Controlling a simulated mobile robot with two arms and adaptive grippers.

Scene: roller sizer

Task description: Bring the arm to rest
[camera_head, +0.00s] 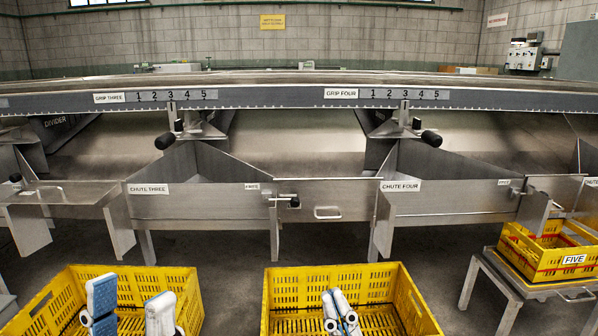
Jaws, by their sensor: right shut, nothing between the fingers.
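My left gripper (131,298) shows at the bottom left with its two white and blue fingers set well apart. It is open, with nothing seen between the fingers, and appears in front of the left yellow crate (180,275). My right gripper (342,304) shows at the bottom centre, its white fingers close together. It is shut and empty, in front of the middle yellow crate (408,285). Both arms are mostly outside the picture.
Behind the crates stands a steel sizer with chute three (200,203) and chute four (455,203). Black-knobbed levers (431,138) stick out above the chutes. A yellow crate labelled FIVE (520,254) sits on a metal stand at the right. Bare floor shows between the crates.

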